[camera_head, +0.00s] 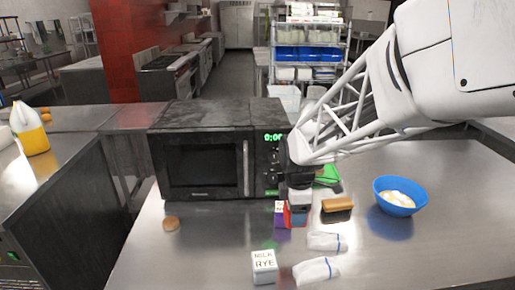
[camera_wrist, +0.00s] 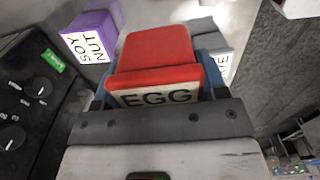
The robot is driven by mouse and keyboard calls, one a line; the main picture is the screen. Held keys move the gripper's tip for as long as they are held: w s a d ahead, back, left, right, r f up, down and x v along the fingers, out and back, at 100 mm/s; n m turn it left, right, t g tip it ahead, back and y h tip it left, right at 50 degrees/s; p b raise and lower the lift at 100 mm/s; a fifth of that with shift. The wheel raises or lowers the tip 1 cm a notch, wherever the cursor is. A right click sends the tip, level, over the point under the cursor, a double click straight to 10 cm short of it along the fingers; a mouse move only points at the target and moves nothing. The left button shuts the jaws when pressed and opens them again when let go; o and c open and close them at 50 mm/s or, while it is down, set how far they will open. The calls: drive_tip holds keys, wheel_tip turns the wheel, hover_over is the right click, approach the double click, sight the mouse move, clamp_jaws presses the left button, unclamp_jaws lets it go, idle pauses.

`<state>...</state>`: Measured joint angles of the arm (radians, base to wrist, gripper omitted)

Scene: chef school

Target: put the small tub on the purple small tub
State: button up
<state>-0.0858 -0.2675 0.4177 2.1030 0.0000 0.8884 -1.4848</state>
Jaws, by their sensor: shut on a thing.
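My gripper (camera_wrist: 158,82) is shut on a small red tub (camera_wrist: 158,55) with a white label reading EGG. The red tub is partly hidden by my gripper in the head view (camera_head: 288,217). The purple small tub (camera_wrist: 86,40), labelled SOY NUT, is just left of the red tub in the wrist view. It stands on the steel counter close to my gripper in the head view (camera_head: 279,222). I cannot tell whether the red tub is clear of the counter or touching the purple one.
A black microwave (camera_head: 200,160) stands behind. A brown block (camera_head: 337,210) and blue bowl (camera_head: 400,208) are right. A small round brown item (camera_head: 171,224) is left.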

drive_tip(key=w, duration=0.7)
drive_tip(key=w+a+f, duration=0.1)
drive_tip(key=w, duration=0.3)
drive_tip(key=shift+w, duration=0.35)
drive_tip(key=shift+f, duration=0.15)
drive_tip(key=shift+f, duration=1.65)
drive_tip(key=shift+f, duration=0.15)
drive_tip(key=o, duration=1)
drive_tip(key=shift+o, duration=0.2)
wheel_tip(320, 180, up, 12)
